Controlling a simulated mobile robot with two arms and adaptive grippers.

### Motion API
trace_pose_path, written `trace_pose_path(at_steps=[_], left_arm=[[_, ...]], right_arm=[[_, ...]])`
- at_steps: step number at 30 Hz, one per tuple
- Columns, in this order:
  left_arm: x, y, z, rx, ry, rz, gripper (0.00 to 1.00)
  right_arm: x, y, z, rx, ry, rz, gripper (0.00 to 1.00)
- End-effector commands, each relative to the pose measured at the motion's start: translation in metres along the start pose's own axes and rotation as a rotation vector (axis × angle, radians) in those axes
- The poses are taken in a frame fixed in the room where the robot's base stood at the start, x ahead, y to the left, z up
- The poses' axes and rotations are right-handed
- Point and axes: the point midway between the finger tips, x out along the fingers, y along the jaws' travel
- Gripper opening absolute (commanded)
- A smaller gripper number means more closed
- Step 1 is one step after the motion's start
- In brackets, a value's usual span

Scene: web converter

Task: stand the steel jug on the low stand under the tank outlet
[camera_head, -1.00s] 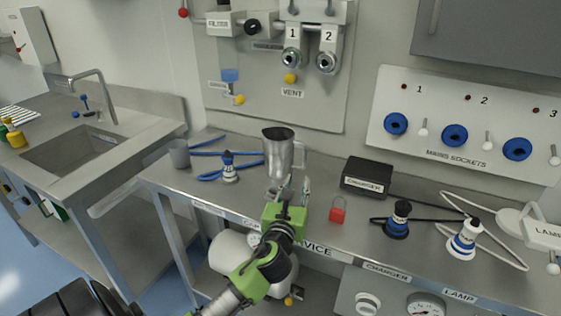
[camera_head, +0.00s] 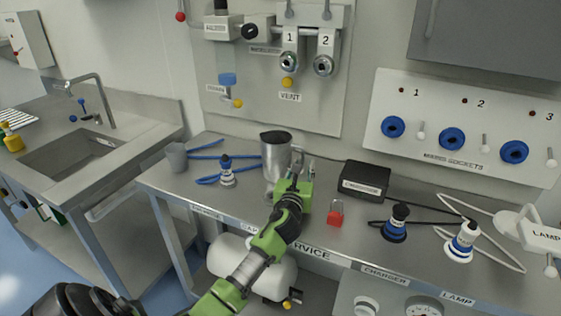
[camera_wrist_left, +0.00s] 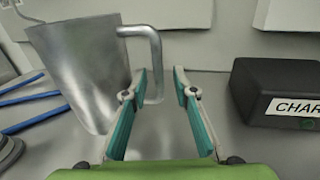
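The steel jug (camera_head: 276,157) stands on the steel bench, its handle on the right side. My left gripper (camera_head: 299,171) is close in front of the jug, at its handle side. In the left wrist view the jug (camera_wrist_left: 80,65) is at the left. The two teal fingers (camera_wrist_left: 161,75) are apart, with the jug's handle (camera_wrist_left: 154,50) showing near and between their tips. I cannot tell whether a finger touches it. A white tank (camera_head: 228,258) lies below the bench, with a yellow-ended outlet part (camera_head: 287,304) low down. I cannot make out a low stand. My right gripper is not in view.
More plugs and cables lie to the right. A sink (camera_head: 75,150) is at the left.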

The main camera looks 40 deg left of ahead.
Motion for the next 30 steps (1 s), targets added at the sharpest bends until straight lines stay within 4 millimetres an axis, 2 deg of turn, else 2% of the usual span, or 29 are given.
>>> trace_pose_path(at_steps=[6,7,9,10,23,26,30], left_arm=[[0.001,0.000,0.000,0.000,0.000,0.000,0.26],[0.001,0.000,0.000,0.000,0.000,0.000,0.24],[0.001,0.000,0.000,0.000,0.000,0.000,0.05],[0.001,0.000,0.000,0.000,0.000,0.000,0.00],[0.001,0.000,0.004,0.001,-0.004,-0.001,0.00],[0.001,0.001,0.010,0.002,-0.006,-0.001,0.00],[0.001,0.001,0.030,0.004,-0.009,-0.001,0.00]], right_arm=[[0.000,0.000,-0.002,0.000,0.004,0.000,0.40],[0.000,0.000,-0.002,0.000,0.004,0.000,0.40],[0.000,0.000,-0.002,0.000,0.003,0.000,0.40],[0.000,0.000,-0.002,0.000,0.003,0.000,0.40],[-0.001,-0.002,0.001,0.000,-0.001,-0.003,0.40],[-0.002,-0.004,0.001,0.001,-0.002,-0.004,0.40],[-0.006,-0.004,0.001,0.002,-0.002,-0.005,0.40]])
